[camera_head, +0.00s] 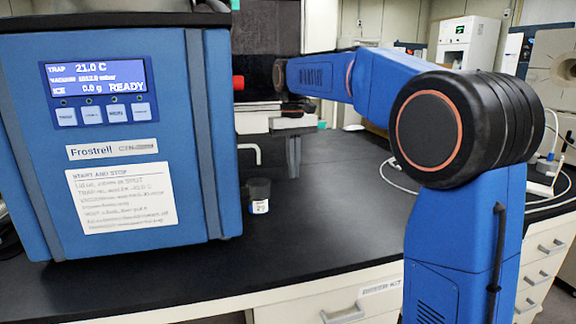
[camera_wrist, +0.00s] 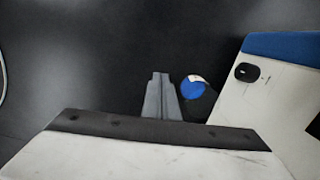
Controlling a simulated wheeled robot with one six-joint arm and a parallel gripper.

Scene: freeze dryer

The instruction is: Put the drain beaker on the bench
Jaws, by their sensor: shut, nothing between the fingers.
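A small dark beaker (camera_head: 259,188) with a white label stands upright on the black bench (camera_head: 330,225), just right of the blue freeze dryer, near a pale bent pipe. In the wrist view the beaker (camera_wrist: 207,103) shows beside my fingers on their right, with a blue round patch and a white patch at its top. My gripper (camera_head: 293,172) points down over the bench, right of the beaker and apart from it in the head view. In the wrist view my gripper's fingers (camera_wrist: 160,76) are together, with nothing between them.
The freeze dryer (camera_head: 120,240) fills the left, its screen reading READY. The bent pipe (camera_head: 257,152) sticks out of its side. A white cable (camera_head: 395,180) lies on the bench at right. The front middle of the bench is clear. Drawers (camera_head: 345,312) are below.

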